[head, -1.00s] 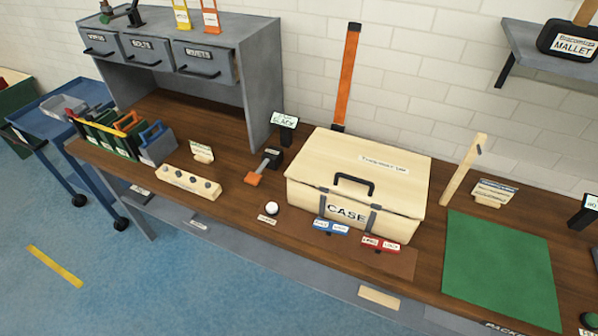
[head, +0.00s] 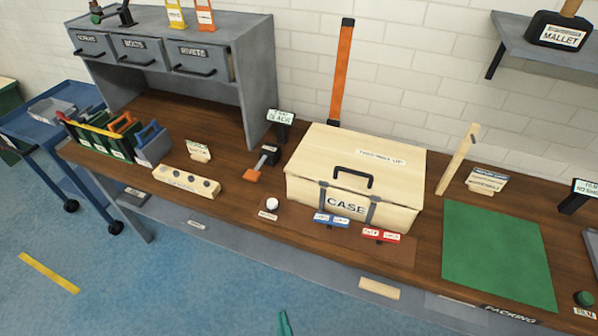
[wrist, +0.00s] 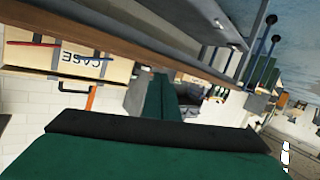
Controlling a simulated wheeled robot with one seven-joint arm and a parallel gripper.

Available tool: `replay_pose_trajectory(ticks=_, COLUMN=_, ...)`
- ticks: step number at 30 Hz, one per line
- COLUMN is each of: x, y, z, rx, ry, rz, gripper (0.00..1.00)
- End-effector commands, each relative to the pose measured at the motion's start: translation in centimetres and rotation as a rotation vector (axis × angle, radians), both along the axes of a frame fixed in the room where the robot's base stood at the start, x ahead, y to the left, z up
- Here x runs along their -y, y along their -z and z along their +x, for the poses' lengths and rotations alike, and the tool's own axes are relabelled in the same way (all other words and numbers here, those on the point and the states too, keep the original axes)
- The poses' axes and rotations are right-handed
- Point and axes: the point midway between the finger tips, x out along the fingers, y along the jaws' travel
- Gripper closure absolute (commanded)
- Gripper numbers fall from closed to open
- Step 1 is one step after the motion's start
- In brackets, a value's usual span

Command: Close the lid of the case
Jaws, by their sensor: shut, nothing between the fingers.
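The case (head: 300,197) is a cream box with a "CASE" label and two grey straps on its front, standing on the brown bench. Its lid (head: 330,150), with a black handle, lies down over the box; I cannot tell whether it is fully seated. The case also shows upside down in the wrist view (wrist: 35,55). The green tip of my gripper (head: 285,322) shows at the bottom edge of the head view, in front of the bench and well apart from the case. My gripper (wrist: 165,98) is shut and empty in the wrist view.
A blue tag (head: 331,220) and a red tag (head: 381,235) are at the case's front. A white ball (head: 272,204) and a drilled wooden block (head: 187,182) lie left. A green mat (head: 497,258) and upright wooden stick (head: 458,160) are right. An orange post (head: 341,75) stands behind.

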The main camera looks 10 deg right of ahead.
Motion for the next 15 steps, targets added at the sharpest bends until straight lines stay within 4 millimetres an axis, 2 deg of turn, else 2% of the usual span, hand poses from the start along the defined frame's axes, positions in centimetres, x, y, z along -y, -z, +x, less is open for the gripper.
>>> replay_pose_trajectory(ticks=1, x=0.3, y=-0.5, z=2.0, rx=0.011, ry=0.006, rz=-0.017, gripper=1.00)
replay_pose_trajectory(ticks=8, x=2.2, y=-2.4, z=9.5, rx=0.010, ry=0.075, rz=-0.085, gripper=1.00)
replay_pose_trajectory(ticks=15, x=4.2, y=-6.5, z=16.4, rx=0.020, ry=0.191, rz=-0.110, gripper=1.00)
